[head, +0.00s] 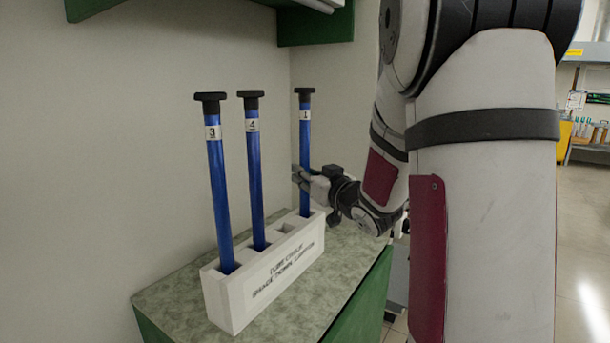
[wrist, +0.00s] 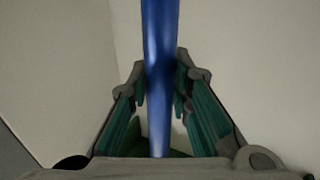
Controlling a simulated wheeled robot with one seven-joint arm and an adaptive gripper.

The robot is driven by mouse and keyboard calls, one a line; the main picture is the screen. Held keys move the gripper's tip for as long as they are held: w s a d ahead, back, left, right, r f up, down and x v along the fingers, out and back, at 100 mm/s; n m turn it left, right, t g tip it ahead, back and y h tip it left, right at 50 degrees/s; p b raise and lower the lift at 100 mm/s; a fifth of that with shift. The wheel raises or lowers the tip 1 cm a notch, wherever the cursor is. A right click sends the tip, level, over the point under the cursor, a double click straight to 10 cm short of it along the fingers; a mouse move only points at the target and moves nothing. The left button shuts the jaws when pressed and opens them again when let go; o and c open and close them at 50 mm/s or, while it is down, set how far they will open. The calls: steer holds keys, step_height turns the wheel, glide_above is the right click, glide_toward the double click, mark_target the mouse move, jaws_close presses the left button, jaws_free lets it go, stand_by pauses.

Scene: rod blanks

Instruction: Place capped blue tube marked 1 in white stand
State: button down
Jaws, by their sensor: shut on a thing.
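The blue tube marked 1 (head: 305,144) has a black cap and stands upright at the right end of the white stand (head: 240,302) in the head view. Its lower end meets the stand's top at the far right hole; how deep it sits I cannot tell. My gripper (head: 302,174) is shut on this tube at about mid-length, coming from the right. In the wrist view the tube (wrist: 160,60) runs between the two fingers. Blue tubes marked 3 (head: 219,190) and 4 (head: 256,178), also black-capped, stand in the same stand to the left.
The stand rests on a green speckled counter (head: 178,305) against a pale wall. One empty square hole (head: 286,228) shows between tube 4 and tube 1. A green shelf (head: 200,8) hangs above. Shelving with small items (head: 588,130) is far right.

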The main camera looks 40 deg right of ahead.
steer(key=c, duration=1.5)
jaws_free()
steer(key=shift+o, duration=0.2)
steer(key=s+a, duration=0.1)
steer(key=s, duration=1.1)
steer(key=s+a+f+g+y, duration=0.1)
steer(key=s+a+f+g, duration=0.3)
steer(key=s+a+g, duration=0.4)
steer(key=s+a+f+n+g, duration=0.1)
steer(key=s+a+f+g, duration=0.3)
steer(key=s+a+g, duration=0.4)
steer(key=s+a, duration=0.7)
steer(key=s, duration=0.3)
steer(key=shift+a+f+g+y, duration=0.25)
steer(key=shift+g+y, duration=0.05)
steer(key=shift+y, duration=0.1)
